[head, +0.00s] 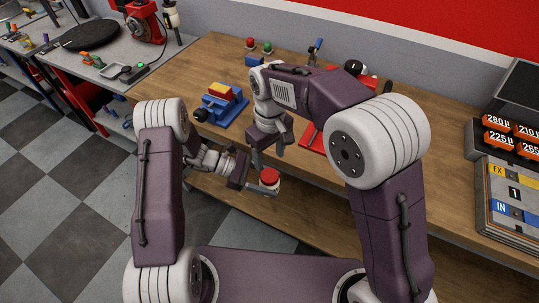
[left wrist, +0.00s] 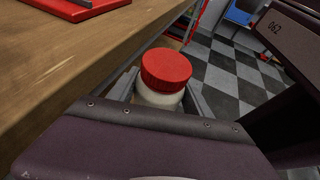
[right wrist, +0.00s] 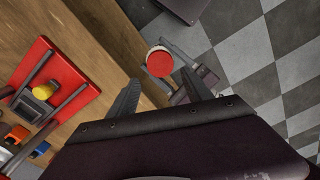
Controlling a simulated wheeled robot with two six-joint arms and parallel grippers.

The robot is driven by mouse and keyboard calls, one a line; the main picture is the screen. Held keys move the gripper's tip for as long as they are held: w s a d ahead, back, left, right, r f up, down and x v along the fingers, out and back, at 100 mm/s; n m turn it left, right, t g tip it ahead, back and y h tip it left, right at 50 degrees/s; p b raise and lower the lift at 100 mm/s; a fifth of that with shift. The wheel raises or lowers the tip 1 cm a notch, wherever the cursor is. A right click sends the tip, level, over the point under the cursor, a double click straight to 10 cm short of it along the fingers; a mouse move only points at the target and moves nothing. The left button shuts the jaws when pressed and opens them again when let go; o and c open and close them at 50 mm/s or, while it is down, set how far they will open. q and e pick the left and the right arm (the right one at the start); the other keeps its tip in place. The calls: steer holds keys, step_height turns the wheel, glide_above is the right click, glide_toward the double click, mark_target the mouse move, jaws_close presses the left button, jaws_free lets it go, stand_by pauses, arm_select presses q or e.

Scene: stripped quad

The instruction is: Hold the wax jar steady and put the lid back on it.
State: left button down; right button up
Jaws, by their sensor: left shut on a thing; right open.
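The wax jar (left wrist: 158,98) is pale with a red lid (left wrist: 166,68) on its top. The lid also shows in the head view (head: 270,175) and the right wrist view (right wrist: 160,63). I cannot tell whether it is fully seated. My left gripper (head: 266,188) is shut around the jar's sides and holds it upright in the air, off the front edge of the workbench. My right gripper (head: 267,152) is open and empty above the jar, apart from the lid. In the right wrist view the lid lies just beyond its spread fingers.
The wooden workbench (head: 440,185) runs behind the jar. A blue vise-like fixture (head: 222,112) and a red stand (head: 313,138) are on it. Orange-labelled boxes (head: 500,130) stand at the right. A lower wooden shelf (head: 225,200) lies below; checkered floor is open at left.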

mark_target(269, 175)
steer(key=shift+f, duration=4.05)
jaws_close()
steer(key=shift+o, duration=1.7)
jaws_free()
step_height(269, 175, up, 12)
steer(key=shift+w, duration=0.1)
